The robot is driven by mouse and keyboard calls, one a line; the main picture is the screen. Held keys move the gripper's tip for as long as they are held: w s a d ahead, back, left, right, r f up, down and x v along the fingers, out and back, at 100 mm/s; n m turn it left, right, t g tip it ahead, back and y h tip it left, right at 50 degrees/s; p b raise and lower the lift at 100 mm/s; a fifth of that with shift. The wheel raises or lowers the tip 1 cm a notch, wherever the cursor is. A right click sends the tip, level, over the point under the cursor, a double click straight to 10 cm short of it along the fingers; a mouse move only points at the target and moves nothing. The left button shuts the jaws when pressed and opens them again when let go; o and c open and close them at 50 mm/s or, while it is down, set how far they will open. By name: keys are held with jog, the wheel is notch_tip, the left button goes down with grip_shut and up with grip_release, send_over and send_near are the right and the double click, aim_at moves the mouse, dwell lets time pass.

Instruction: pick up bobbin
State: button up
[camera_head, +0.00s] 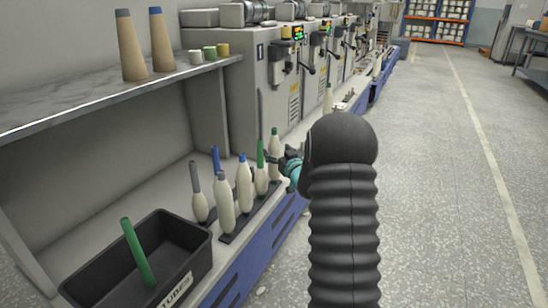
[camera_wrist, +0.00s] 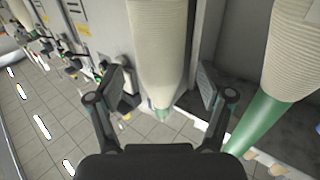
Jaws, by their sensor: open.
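Several cream yarn bobbins stand upright on a dark strip in the head view. The farthest of this group, a bobbin with a short green tip (camera_head: 274,148), is beside my gripper (camera_head: 284,160). In the wrist view, my gripper (camera_wrist: 161,88) is open, with one finger on each side of a cream bobbin with a green tip (camera_wrist: 160,45). Gaps show between the fingers and the yarn. A bobbin with a long green tube (camera_wrist: 262,118) is to the right, outside the fingers; it also shows in the head view (camera_head: 261,178). My arm hides part of the strip.
Nearby stand blue-topped bobbins (camera_head: 244,185) and grey-topped bobbins (camera_head: 223,205). A black tubes bin (camera_head: 190,262) holds a green tube (camera_head: 137,252). A shelf (camera_head: 110,92) overhangs at left, with brown cones (camera_head: 130,48). Machines (camera_head: 260,75) line the back; the right floor (camera_head: 440,180) is open.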

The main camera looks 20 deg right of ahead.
jog(key=shift+w, duration=1.05)
jog(key=c, duration=1.3)
jog(key=shift+r, duration=0.2)
